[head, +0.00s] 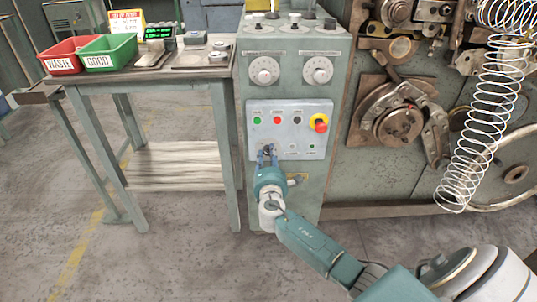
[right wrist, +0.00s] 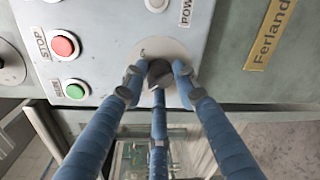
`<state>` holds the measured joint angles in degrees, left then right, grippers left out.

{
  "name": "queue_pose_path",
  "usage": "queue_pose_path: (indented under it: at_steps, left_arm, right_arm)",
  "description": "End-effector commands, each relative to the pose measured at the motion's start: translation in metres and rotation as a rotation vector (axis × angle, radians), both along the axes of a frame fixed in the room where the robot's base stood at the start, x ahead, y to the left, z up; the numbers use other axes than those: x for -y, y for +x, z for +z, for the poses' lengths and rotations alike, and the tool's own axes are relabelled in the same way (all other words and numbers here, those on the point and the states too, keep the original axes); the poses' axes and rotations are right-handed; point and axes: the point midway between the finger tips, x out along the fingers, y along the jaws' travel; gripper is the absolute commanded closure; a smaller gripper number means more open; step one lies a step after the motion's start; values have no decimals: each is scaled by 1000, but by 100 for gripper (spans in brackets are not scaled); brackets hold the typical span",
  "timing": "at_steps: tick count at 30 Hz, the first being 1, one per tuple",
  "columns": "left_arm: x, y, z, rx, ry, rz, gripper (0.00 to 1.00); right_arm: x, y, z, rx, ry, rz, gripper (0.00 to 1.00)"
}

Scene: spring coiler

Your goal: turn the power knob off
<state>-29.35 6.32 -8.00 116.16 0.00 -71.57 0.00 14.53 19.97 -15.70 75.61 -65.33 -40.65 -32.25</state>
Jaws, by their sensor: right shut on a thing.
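The power knob (right wrist: 158,72) is a dark knob on a pale round plate at the edge of the grey control panel (head: 290,147). My right gripper (head: 266,152) reaches the panel's lower left. In the right wrist view its blue fingers (right wrist: 158,84) are closed around the knob, two from the sides and one from below. The fingers cover part of the knob, and its pointer position cannot be read clearly. In the head view the gripper mostly hides the knob. My left gripper is not in view.
A green button (head: 257,121), a red button (head: 277,120) and a red-and-yellow emergency stop (head: 320,124) sit above the gripper. A table with a red bin (head: 62,57) and a green bin (head: 108,53) stands left. A wire spring (head: 478,120) hangs right.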

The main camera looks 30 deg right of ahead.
Motion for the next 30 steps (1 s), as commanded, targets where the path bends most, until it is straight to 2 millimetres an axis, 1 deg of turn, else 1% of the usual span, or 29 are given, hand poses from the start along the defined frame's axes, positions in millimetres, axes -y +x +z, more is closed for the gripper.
queue_pose_path:
  at_steps: [1, 14, 15, 17, 18, 26, 30]
  left_arm:
    - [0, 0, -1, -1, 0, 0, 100]
    - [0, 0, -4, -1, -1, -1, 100]
    - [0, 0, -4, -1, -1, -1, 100]
    - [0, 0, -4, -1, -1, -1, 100]
    - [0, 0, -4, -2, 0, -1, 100]
    - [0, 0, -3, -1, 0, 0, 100]
    - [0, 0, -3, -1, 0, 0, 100]
  right_arm:
    - [4, -2, 0, -5, -6, -9, 98]
    - [4, -1, 1, -7, -14, -10, 98]
    - [4, -1, 1, -7, -14, -10, 68]
    - [4, -1, 1, -7, -13, -10, 56]
    - [4, -1, 1, -6, -13, -9, 53]
    - [1, -1, 1, -5, -12, -4, 53]
    - [-5, -10, 0, -7, -11, -3, 53]
